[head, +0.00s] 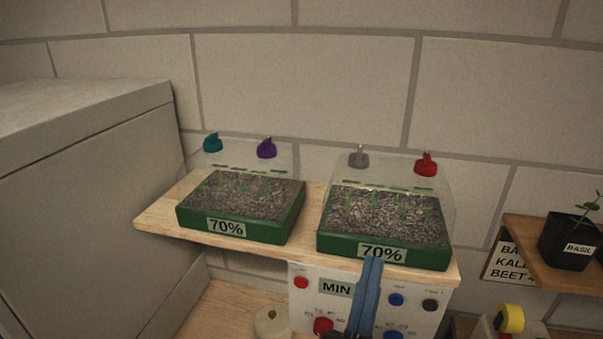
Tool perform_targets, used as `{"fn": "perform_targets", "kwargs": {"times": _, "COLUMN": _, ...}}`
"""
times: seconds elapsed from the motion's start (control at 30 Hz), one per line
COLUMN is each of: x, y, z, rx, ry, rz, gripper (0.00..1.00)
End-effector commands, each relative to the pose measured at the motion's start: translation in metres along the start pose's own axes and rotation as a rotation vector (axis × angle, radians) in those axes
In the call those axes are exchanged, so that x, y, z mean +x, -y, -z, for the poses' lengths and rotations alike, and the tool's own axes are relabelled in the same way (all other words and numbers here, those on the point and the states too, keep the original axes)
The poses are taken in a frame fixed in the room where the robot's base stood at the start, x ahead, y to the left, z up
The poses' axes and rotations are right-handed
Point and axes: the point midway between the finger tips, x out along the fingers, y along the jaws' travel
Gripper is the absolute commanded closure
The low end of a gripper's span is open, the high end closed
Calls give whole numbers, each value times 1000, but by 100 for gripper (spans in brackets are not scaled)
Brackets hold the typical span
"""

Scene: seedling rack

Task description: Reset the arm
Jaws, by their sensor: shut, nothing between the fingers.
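My gripper (373,262) reaches up from the bottom edge, right of the middle. Its blue fingers are together with nothing between them. The fingertips show in front of the right seed tray's label and the white control panel (345,272); whether they touch either cannot be told. The rest of my arm is out of view.
Two green seed trays, left (187,220) and right (332,247), both labelled 70% under clear lids with coloured knobs, stand on a wooden shelf (160,224). A grey cabinet (85,210) blocks the left. A potted basil (568,240) stands right. A yellow-topped object (510,318) is lower right.

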Motion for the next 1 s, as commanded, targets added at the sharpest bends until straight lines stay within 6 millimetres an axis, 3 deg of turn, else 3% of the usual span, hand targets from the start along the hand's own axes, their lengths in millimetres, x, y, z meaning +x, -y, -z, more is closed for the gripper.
{"fn": "perform_targets", "kwargs": {"times": 0.03, "x": 33, "y": 8, "z": 30, "rx": 61, "ry": -40, "rz": 30, "gripper": 100}}
{"fn": "perform_targets", "kwargs": {"times": 0.2, "x": 108, "y": 26, "z": 122, "rx": 228, "ry": -93, "rz": 155, "gripper": 100}}
{"fn": "perform_targets", "kwargs": {"times": 0.33, "x": 143, "y": 23, "z": 196, "rx": 328, "ry": -110, "rz": 225, "gripper": 100}}
{"fn": "perform_targets", "kwargs": {"times": 0.5, "x": 160, "y": 2, "z": 278, "rx": 436, "ry": -104, "rz": 270, "gripper": 100}}
{"fn": "perform_targets", "kwargs": {"times": 0.6, "x": 160, "y": -12, "z": 309, "rx": 486, "ry": -90, "rz": 277, "gripper": 100}}
{"fn": "perform_targets", "kwargs": {"times": 0.7, "x": 157, "y": -22, "z": 326, "rx": 521, "ry": -77, "rz": 277, "gripper": 100}}
{"fn": "perform_targets", "kwargs": {"times": 1.0, "x": 155, "y": -28, "z": 334, "rx": 543, "ry": -63, "rz": 276, "gripper": 100}}
